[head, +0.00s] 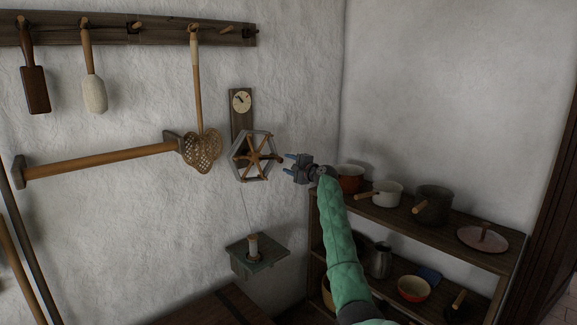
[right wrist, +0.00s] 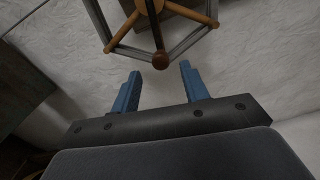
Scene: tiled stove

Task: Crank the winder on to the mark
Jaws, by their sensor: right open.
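The winder (head: 254,157) is a hexagonal metal-framed wheel with wooden spokes, mounted on a wooden board on the white wall. A round pale dial (head: 241,101) with a dark pointer sits on the board above it; its mark is too small to read. A wooden handle sticks out on the wheel's right side. My right gripper (head: 291,163) is open and empty, just right of the wheel, its blue fingers pointing toward it. In the right wrist view the wheel (right wrist: 160,40) is ahead, with a round wooden knob near the gap between the open fingers (right wrist: 159,88). My left gripper is not in view.
Below the winder a cord runs down to a small green shelf (head: 257,257) holding a spool-like object. A wooden rack (head: 425,218) with pots stands right, close under my right arm. A wooden rail (head: 100,160) and hanging tools, including a woven beater (head: 201,151), are left.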

